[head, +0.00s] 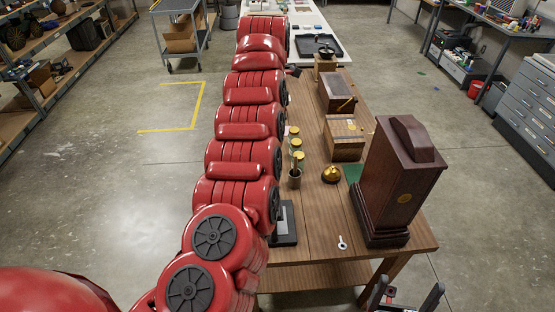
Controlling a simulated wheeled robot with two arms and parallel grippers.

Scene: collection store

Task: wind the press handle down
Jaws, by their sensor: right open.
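No press handle can be made out in the head view. A black base with a pale plate (286,224) stands on the wooden table, partly hidden behind my red left arm; I cannot tell whether it belongs to the press. My left arm runs from the lower left up along the table's left side, and its gripper does not show. My right gripper (406,297) is at the bottom edge, in front of the table's near right corner. Its two dark fingers are wide apart, with nothing seen between them.
The wooden table (310,215) bears a tall dark clock case (395,180), an inlaid box (344,140), a box with a brass crank (337,90), a brass ball-like object (331,174), a mortar (294,180), several jars and a small key-like piece (342,243). Floor is open right of it.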

